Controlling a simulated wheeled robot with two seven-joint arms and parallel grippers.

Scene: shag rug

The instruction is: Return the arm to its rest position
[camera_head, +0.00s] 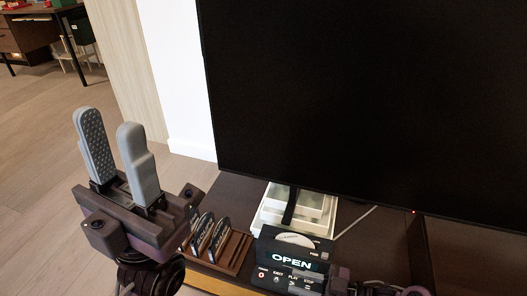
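My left gripper (114,125) stands in the left foreground with its two grey fingers pointing up. The fingers are parted, with nothing between them. It is to the left of the disc rack and apart from it. What looks like part of my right gripper (340,280) shows at the bottom edge, right of the disc player. Its fingers cannot be made out there.
A large black screen (370,100) stands on a dark cabinet. In front are a wooden rack (236,254) with several discs, a black player (290,270) reading "OPEN" with a disc (295,240), and a white box (268,212). Floor (50,130) at left is clear.

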